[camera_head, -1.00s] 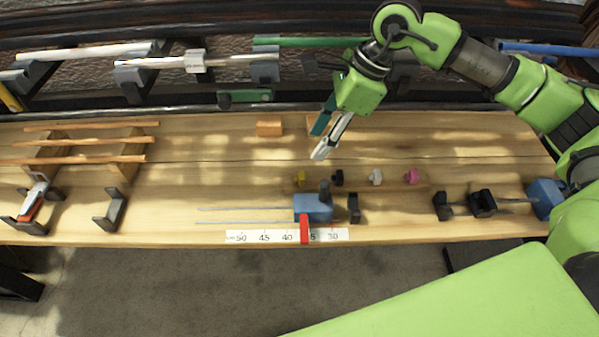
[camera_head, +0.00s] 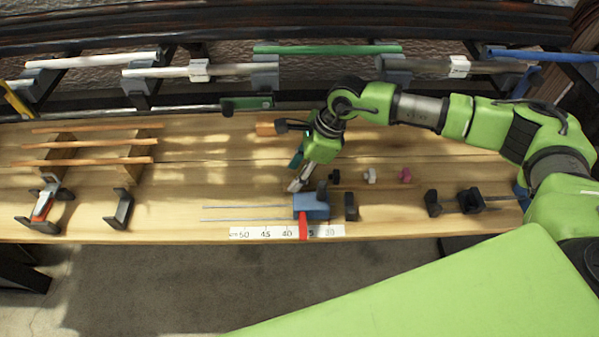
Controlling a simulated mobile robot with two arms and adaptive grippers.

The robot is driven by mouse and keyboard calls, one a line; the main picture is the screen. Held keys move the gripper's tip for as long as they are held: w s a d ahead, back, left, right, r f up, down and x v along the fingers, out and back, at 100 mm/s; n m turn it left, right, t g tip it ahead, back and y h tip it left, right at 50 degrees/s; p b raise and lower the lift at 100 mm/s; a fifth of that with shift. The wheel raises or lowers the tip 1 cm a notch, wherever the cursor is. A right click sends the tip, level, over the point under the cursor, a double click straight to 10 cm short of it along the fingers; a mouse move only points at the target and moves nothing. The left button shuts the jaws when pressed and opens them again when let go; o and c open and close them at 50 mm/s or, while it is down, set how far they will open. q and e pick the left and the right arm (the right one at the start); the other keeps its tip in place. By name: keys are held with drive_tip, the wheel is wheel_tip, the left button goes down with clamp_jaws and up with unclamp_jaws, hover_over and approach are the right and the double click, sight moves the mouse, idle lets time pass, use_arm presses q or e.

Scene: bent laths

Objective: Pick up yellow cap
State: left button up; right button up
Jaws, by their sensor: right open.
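The yellow cap does not show now; my right gripper covers the spot where it stood in the earlier view, at the left end of a row of small caps. My right gripper (camera_head: 294,181) is open and points down and to the left, low over the bench, just behind the blue block. I cannot tell whether the cap is between its fingers. My left gripper is not in view.
A blue block (camera_head: 312,206) with a red pointer (camera_head: 303,227) sits by a white scale (camera_head: 265,233) at the wooden bench's front. A black bracket (camera_head: 351,207) stands to its right. The left-middle bench is clear.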

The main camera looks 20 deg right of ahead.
drive_tip(key=shift+f, duration=0.15)
drive_tip(key=c, duration=0.9)
